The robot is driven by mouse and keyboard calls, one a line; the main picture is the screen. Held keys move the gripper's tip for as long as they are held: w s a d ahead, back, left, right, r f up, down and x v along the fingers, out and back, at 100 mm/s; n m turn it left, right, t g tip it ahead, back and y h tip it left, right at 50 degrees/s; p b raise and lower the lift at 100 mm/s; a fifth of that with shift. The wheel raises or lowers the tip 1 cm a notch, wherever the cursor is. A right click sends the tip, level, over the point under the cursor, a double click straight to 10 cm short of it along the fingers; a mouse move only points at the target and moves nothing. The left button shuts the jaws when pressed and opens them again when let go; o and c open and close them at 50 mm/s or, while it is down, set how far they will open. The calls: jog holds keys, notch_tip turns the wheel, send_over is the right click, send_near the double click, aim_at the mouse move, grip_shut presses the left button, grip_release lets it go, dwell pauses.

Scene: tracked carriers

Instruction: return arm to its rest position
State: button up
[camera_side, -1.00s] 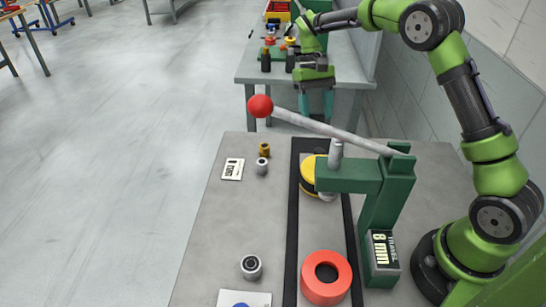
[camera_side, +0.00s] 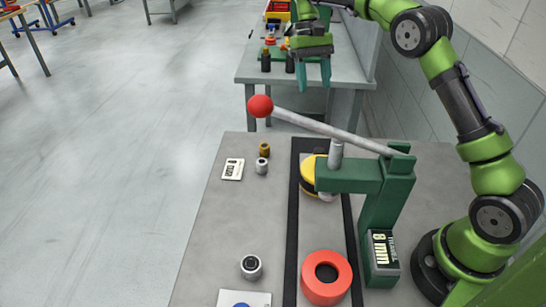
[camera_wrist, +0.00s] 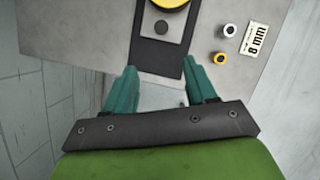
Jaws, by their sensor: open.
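My gripper (camera_side: 312,76) is open and empty in the side view.
A green press (camera_side: 375,200) with a red-knobbed lever (camera_side: 260,106) stands over a yellow carrier (camera_side: 308,176) on a dark track. A red ring carrier (camera_side: 326,278) sits nearer. Small bushings (camera_side: 262,166) and label cards (camera_side: 232,169) lie left. A second bench (camera_side: 252,74) stands behind.

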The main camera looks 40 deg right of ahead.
jog(key=s+a+r+t, duration=0.1)
jog(key=s+a+t, duration=0.2)
jog(key=s, duration=0.5)
jog(key=s+a+r+t, duration=0.2)
jog(key=s+a+t, duration=0.1)
jog(key=s, duration=0.5)
jog(key=s+a+r+t, duration=0.1)
jog(key=s+a+t, duration=0.2)
jog(key=s+t, duration=0.2)
jog(key=shift+s+r+n, duration=0.3)
jog(key=shift+s, duration=1.2)
